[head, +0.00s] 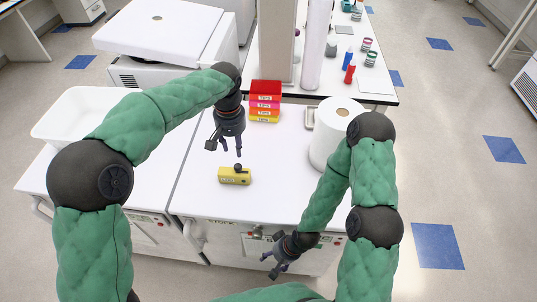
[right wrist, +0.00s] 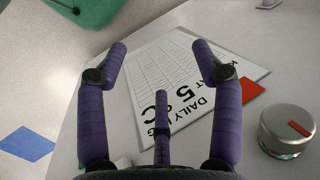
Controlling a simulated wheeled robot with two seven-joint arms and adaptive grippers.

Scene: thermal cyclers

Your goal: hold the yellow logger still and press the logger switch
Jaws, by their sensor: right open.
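The yellow logger (head: 235,177) lies on the white bench top near its front edge in the head view. A small dark knob (head: 238,167) stands on top of it; I cannot tell whether it is the switch. My left gripper (head: 231,149) hangs just above and behind the logger, fingers pointing down and apart, with nothing between them. My right gripper (head: 274,268) is low in front of the bench, right of and nearer than the logger. In the right wrist view its purple fingers (right wrist: 160,62) are spread and empty. The logger is not in that view.
Stacked coloured boxes (head: 265,101) stand behind the logger, a white roll (head: 334,135) to the right. A white tub (head: 75,118) is left. Bench around the logger is clear.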

